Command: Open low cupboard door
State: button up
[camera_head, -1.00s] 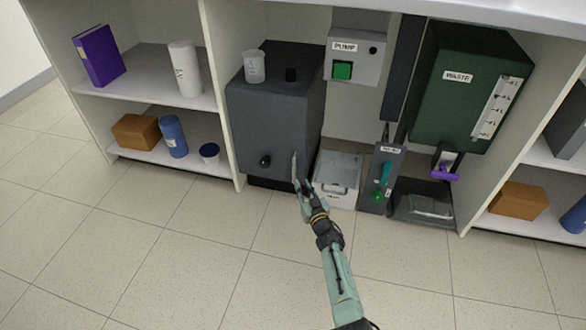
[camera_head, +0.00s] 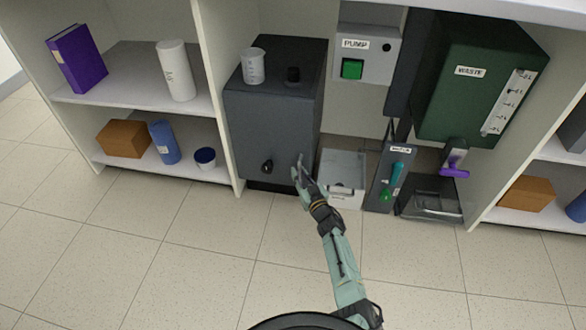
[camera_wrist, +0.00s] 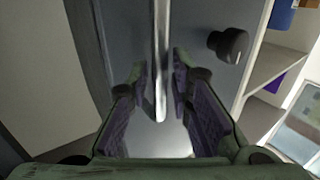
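The low cupboard is a dark grey box (camera_head: 265,125) under the counter, and its front door looks shut. A black knob (camera_head: 267,167) sticks out low on its front; it also shows at the right in the wrist view (camera_wrist: 229,45). A pale vertical bar handle (camera_wrist: 160,60) stands on the door in the wrist view. My gripper (camera_head: 300,168) is at the lower right of the cupboard front. In the wrist view my gripper (camera_wrist: 164,110) is open, with one finger on each side of the bar's end and gaps showing. The handle is mostly hidden in the head view.
A pump unit (camera_head: 366,54), a valve panel (camera_head: 390,178) and a green waste tank (camera_head: 470,90) are to the right. Side shelves flank the bay. The floor in front is clear.

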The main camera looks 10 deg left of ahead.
jog(key=shift+w+a, duration=0.2)
jog(key=shift+w, duration=0.2)
jog(key=shift+c, duration=0.5)
grip_shut()
